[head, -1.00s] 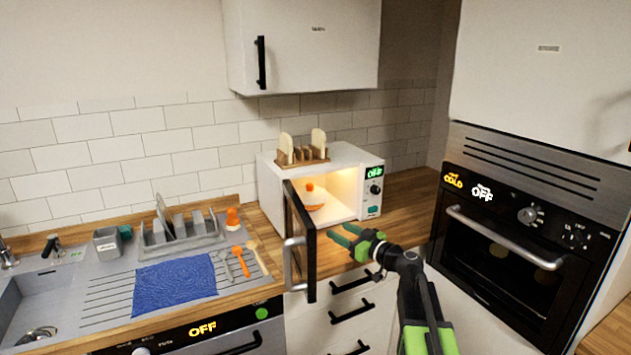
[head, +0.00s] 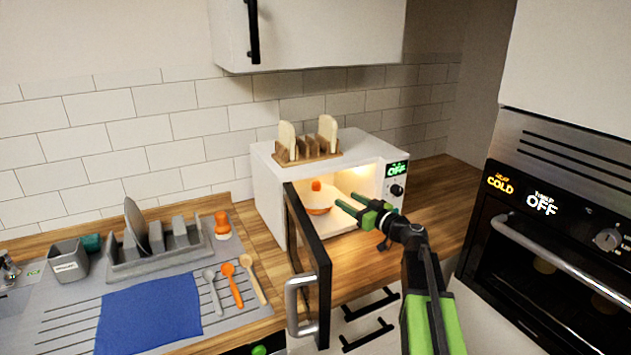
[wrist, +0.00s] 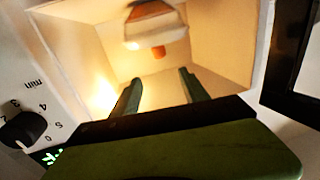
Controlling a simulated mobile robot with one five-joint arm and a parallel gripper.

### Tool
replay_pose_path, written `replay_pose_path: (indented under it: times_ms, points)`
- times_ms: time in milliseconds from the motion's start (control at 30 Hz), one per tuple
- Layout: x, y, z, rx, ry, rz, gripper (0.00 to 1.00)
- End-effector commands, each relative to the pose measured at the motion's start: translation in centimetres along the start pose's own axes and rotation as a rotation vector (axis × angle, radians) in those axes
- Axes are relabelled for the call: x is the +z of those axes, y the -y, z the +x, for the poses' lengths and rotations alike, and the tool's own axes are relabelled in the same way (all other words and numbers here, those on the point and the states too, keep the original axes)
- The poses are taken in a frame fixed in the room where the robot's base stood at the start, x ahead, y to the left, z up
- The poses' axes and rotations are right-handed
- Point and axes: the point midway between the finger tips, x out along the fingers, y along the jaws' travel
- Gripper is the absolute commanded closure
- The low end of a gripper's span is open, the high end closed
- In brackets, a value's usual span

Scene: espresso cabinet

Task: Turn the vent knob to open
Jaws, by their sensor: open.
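An orange knob (head: 316,185) stands up on a white-lidded dish (head: 319,200) with an orange lower part, inside the lit microwave (head: 350,150). In the wrist view the dish (wrist: 155,27) appears upside down at the back of the cavity, its orange knob (wrist: 158,52) pointing down. I cannot make out any vent marking. My gripper (head: 348,205) is open and empty at the microwave's mouth, just right of the dish. In the wrist view its two green fingers (wrist: 160,80) point into the cavity towards the knob, apart from it.
The microwave door (head: 308,265) stands open at the left of my arm. A toast rack (head: 308,153) sits on top. The dial (wrist: 22,130) is close beside my gripper in the wrist view. The wooden counter (head: 440,200) at the right is clear.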

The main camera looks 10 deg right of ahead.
Motion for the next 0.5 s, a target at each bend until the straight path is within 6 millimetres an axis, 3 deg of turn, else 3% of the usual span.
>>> replay_pose_path:
  times_ms: [500]
  points:
    - [0.0,-0.2,12.3,-0.002,0.000,0.000,0.48]
